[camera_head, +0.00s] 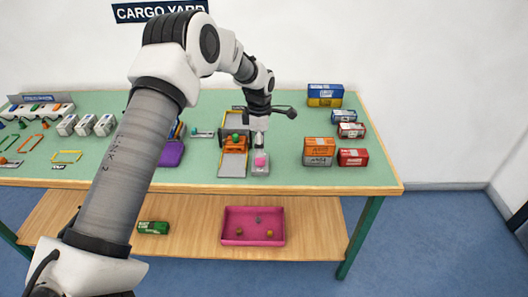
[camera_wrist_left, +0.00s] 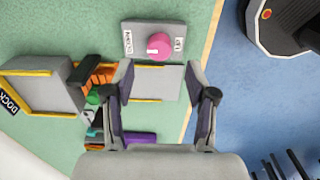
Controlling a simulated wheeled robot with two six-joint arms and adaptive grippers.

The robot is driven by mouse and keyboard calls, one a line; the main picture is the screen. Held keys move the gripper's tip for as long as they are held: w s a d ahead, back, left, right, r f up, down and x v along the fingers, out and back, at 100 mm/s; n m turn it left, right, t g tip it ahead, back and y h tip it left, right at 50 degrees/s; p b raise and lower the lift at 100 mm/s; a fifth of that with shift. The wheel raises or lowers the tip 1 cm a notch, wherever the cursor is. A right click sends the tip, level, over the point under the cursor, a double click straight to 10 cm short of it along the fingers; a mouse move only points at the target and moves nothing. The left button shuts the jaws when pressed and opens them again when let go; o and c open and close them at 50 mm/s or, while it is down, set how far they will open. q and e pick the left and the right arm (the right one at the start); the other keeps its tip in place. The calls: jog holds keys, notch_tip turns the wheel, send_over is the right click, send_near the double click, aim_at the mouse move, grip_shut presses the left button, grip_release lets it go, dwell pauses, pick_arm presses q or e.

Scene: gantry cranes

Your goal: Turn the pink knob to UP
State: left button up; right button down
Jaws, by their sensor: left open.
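The pink knob (camera_head: 260,161) sits on a small grey panel (camera_head: 260,171) near the table's front edge, beside the crane model. In the left wrist view the round pink knob (camera_wrist_left: 159,46) has a white pointer mark on its left side, and a label stands on each side of it; the lettering is too small to read surely. My left gripper (camera_head: 260,147) points down just above and behind the knob. In the left wrist view its two fingers (camera_wrist_left: 160,75) are spread apart with nothing between them, and the knob lies beyond the tips. My right gripper is not in view.
An orange crane carriage (camera_head: 233,143) on a grey and yellow track (camera_head: 232,165) stands close left of the panel. Orange boxes (camera_head: 318,151) and a red box (camera_head: 353,157) stand to the right. A purple item (camera_head: 171,153) lies left. A pink tray (camera_head: 253,239) sits on the lower shelf.

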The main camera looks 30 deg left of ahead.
aim_at(260, 159)
pick_arm(q)
jog(key=shift+s+f, duration=0.5)
jog(key=shift+f, duration=0.3)
jog(key=f, duration=0.2)
jog(key=w+f, duration=0.1)
jog(key=f, duration=0.1)
jog(key=shift+w+f, duration=0.15)
jog(key=shift+w, duration=0.05)
jog(key=shift+s+r, duration=0.2)
jog(key=shift+r, duration=0.05)
jog(key=shift+s+r, duration=0.1)
jog(key=shift+c, duration=1.4)
grip_shut()
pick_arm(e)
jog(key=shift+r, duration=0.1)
